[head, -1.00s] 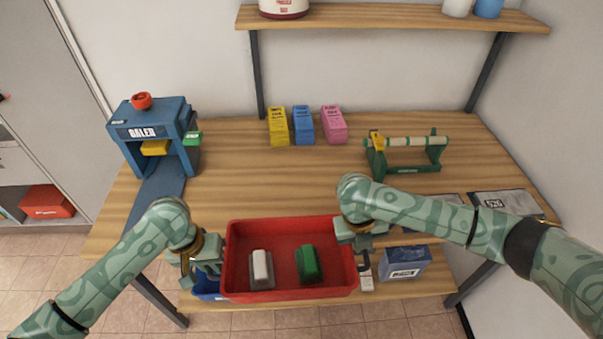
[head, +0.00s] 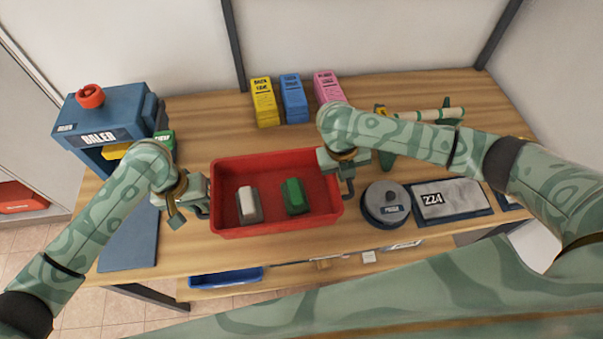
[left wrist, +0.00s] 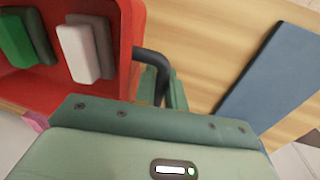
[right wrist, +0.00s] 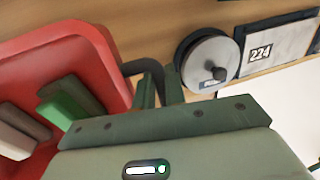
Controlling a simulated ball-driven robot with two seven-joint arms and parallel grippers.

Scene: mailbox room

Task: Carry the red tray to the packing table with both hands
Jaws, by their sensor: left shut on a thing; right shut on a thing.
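The red tray (head: 276,222) is over the front middle of the wooden packing table (head: 190,240) in the head view. I cannot tell whether it touches the tabletop. A white and grey block (head: 247,204) and a green block (head: 296,197) lie inside it. My left gripper (head: 201,203) is shut on the tray's dark left handle, which shows in the left wrist view (left wrist: 152,66). My right gripper (head: 345,178) is shut on the right handle, which shows in the right wrist view (right wrist: 143,67).
A blue baler (head: 108,122) stands at the table's left. Yellow (head: 264,102), blue (head: 294,98) and pink (head: 327,88) boxes stand at the back. A round grey weight (head: 386,203) and a panel marked 224 (head: 450,198) lie to the tray's right. A blue bin (head: 226,278) sits below.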

